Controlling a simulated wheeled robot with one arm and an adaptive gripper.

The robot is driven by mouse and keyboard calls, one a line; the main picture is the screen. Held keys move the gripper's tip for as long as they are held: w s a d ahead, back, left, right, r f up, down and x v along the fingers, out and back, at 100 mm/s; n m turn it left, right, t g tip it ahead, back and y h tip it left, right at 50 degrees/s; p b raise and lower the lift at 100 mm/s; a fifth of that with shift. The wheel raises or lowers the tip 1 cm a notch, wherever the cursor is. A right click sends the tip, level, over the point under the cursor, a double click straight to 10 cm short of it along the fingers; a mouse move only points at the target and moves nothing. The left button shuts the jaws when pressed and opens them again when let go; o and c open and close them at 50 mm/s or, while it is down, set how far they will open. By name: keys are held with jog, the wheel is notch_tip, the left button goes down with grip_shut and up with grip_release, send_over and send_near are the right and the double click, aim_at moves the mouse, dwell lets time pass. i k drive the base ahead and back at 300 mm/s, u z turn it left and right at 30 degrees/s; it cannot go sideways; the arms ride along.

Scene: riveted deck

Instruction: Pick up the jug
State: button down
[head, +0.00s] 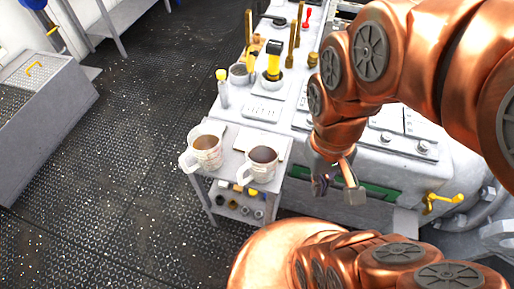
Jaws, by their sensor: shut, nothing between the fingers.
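Two white, jug-like vessels with handles stand upright on a small grey side table (226,178). The left vessel (208,158) has its handle at the lower left and printed marks on its side. The right vessel (262,172) has its handle at the lower left too. Both look brown inside. I cannot tell which one the task calls the jug. My gripper (336,186) is shut and empty, pointing down to the right of both vessels and apart from them, in front of the console. Its fingertips are small in this view.
The grey console (290,108) with levers and knobs stands behind and right of the side table. Small items sit on the table's lower shelf. A yellow handle (443,201) sticks out at the right. The deck (120,130) at the left is clear up to a grey box (45,130).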

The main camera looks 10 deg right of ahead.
aim_at(262, 153)
jog(key=z, duration=3)
jog(key=k, duration=2)
jog(key=u, duration=2.05)
jog(key=i, duration=0.5)
jog(key=z, duration=0.05)
